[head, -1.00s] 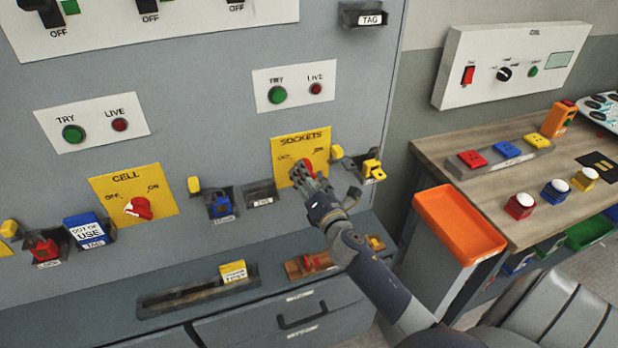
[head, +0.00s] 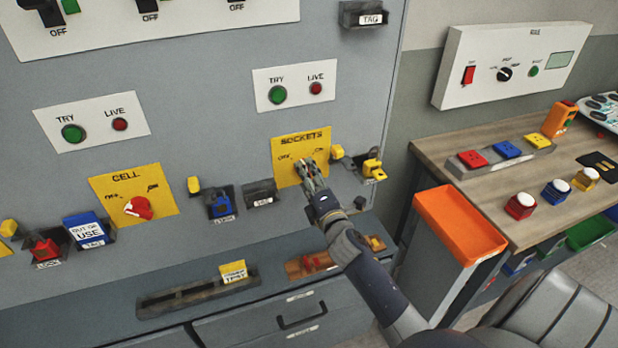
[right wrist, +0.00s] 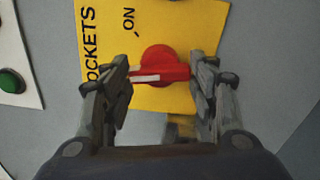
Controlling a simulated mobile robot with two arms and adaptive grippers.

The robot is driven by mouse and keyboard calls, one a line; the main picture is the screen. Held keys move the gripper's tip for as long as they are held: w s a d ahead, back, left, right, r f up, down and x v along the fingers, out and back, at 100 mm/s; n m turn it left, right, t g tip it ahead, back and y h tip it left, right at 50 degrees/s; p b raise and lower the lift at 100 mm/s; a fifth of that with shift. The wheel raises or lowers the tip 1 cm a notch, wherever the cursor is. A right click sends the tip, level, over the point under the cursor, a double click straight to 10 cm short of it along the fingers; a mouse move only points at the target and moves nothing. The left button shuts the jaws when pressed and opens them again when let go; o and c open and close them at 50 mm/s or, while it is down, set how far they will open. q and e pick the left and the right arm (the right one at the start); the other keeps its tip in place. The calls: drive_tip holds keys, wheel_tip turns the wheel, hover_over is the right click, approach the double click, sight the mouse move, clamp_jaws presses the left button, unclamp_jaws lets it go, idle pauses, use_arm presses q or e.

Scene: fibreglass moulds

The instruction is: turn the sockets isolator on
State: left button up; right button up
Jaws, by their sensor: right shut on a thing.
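The yellow SOCKETS isolator plate (head: 287,148) is on the grey panel, with OFF on its left and ON on its right. My right gripper (head: 312,168) is in front of it and hides the knob in the head view. In the right wrist view the red knob (right wrist: 160,62) sits between the fingers of the gripper (right wrist: 160,76), which is shut on its handle. The white mark on the handle points left in that view, towards the SOCKETS heading. ON shows above it there; OFF is hidden. My left gripper is not in view.
The CELL isolator (head: 138,207) with its red knob is to the left. An orange tray (head: 459,222) stands to the right.

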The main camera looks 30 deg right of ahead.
drive_tip(key=m+p, duration=0.2)
drive_tip(key=m, duration=0.9)
drive_tip(key=shift+m, duration=0.3)
idle(0.4)
drive_tip(key=o, duration=1.1)
drive_tip(key=shift+c, duration=0.2)
drive_tip(key=shift+s, duration=0.1)
drive_tip(key=v, duration=1.1)
drive_tip(key=shift+s+a, duration=0.2)
drive_tip(key=shift+s, duration=0.2)
